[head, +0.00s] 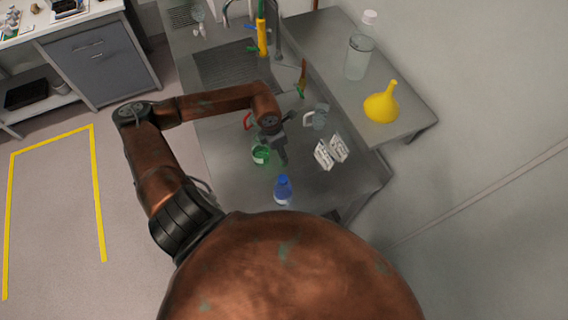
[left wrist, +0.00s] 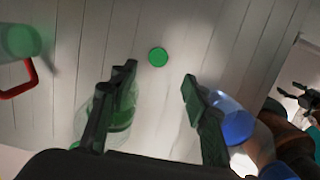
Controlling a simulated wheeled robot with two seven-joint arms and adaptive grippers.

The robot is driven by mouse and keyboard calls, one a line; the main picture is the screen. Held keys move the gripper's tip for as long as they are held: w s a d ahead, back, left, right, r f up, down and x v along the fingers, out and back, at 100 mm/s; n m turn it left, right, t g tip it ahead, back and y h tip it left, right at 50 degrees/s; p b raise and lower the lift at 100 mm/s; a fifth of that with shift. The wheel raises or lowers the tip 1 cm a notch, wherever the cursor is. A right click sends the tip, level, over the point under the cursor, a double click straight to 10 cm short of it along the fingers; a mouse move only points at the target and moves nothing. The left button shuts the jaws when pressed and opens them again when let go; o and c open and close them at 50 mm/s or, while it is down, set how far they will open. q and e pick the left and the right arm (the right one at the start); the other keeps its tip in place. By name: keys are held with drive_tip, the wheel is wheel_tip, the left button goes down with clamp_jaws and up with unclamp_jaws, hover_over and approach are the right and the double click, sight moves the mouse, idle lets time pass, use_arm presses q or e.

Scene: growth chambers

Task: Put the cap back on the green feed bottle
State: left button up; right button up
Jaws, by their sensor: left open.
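The green feed bottle (head: 260,155) stands on the grey bench, just left of my left gripper (head: 282,158) in the head view. In the left wrist view the clear bottle with green contents (left wrist: 124,112) shows partly behind the left finger. A round green cap (left wrist: 158,57) lies on the bench, seen between and beyond the fingertips of my open left gripper (left wrist: 160,74). Nothing is between the fingers. I cannot make out the cap in the head view.
A blue-capped bottle (head: 283,190) stands near the bench front, close to the right finger in the wrist view (left wrist: 232,122). A clear jug (head: 318,117), white racks (head: 330,152) and a red-handled vessel (left wrist: 22,42) are nearby. A yellow funnel (head: 381,103) and large bottle (head: 358,57) stand right.

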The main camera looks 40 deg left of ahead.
use_arm(q)
drive_tip(key=shift+w+d+f, duration=0.1)
drive_tip(key=shift+w+f, duration=0.05)
drive_tip(key=shift+f, duration=0.5)
drive_tip(key=shift+w+f, duration=0.1)
drive_tip(key=shift+f, duration=0.5)
use_arm(e)
drive_tip(key=shift+s+d+r, duration=0.1)
drive_tip(key=shift+d+r, duration=0.15)
drive_tip(key=shift+d, duration=0.1)
use_arm(q)
drive_tip(key=f, duration=0.1)
drive_tip(key=f+p, duration=0.1)
drive_tip(key=f, duration=0.2)
drive_tip(key=shift+w+f+p, duration=0.1)
drive_tip(key=shift+w+p, duration=0.25)
drive_tip(key=shift+p, duration=0.05)
drive_tip(key=shift+w+f, duration=0.1)
drive_tip(key=shift+f, duration=0.4)
use_arm(e)
drive_tip(key=shift+a+r, duration=0.2)
drive_tip(key=shift+r, duration=0.5)
use_arm(q)
drive_tip(key=shift+c, duration=0.2)
use_arm(e)
drive_tip(key=shift+a, duration=0.1)
use_arm(q)
drive_tip(key=c, duration=0.7)
